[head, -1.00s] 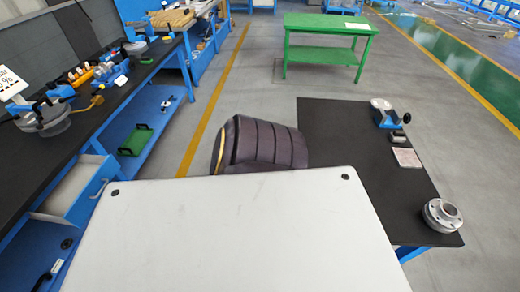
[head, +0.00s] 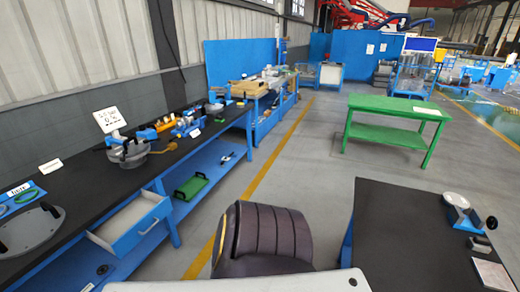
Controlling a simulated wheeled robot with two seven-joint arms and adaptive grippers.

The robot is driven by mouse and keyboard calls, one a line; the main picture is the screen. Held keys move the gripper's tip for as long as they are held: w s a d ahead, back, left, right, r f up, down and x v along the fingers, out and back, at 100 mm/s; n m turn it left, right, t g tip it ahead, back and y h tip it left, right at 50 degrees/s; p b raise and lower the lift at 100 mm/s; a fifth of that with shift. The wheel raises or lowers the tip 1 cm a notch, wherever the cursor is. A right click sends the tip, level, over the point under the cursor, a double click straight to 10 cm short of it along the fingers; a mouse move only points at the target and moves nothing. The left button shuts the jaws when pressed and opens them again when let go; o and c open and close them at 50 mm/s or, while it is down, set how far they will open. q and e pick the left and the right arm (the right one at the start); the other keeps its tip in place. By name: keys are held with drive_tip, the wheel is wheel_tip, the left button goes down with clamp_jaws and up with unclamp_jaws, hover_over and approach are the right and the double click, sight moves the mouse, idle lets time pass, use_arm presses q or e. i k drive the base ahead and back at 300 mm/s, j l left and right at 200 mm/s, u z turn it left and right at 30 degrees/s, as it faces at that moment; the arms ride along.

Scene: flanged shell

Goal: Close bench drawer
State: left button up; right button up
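The blue bench drawer (head: 137,224) is pulled out of the blue workbench (head: 120,190) at the left in the head view. Its light inside shows from above. A grey bar handle (head: 149,226) is on its front face. Neither of my grippers is in view, so their distance from the drawer cannot be seen.
A dark ribbed chair-like form (head: 262,238) stands at the bottom middle, right of the drawer. A black-topped table (head: 410,235) is at the right and a green table (head: 395,118) behind it. Grey floor with a yellow line (head: 240,190) lies between bench and tables.

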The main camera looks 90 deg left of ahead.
sight(122, 231)
drive_tip(key=i+l+u, duration=0.1)
drive_tip(key=u, duration=4)
